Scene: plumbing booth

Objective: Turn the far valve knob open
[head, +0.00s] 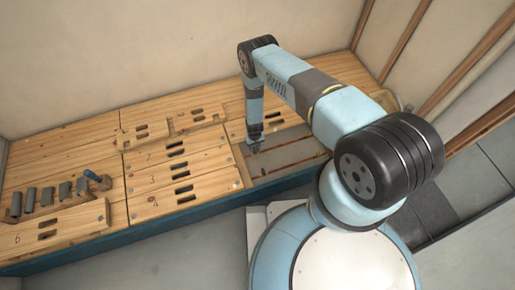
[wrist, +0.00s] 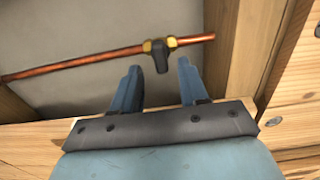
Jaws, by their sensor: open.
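In the wrist view a valve with brass nuts sits on a copper pipe (wrist: 80,63), and its dark knob (wrist: 161,61) points down the picture, across the pipe. My gripper (wrist: 158,68) is open, with one blue finger on each side below the knob. The knob lies ahead of the gap between the fingertips; I cannot tell if they touch it. In the head view my gripper (head: 254,146) points down at the left end of the open recess (head: 290,152) that holds the copper pipes. The valves are too small or hidden there, so I cannot tell which one this is.
Numbered wooden panels (head: 165,180) with dark slots cover the bench left of the recess. A wooden beam (wrist: 235,50) borders the recess on the right in the wrist view.

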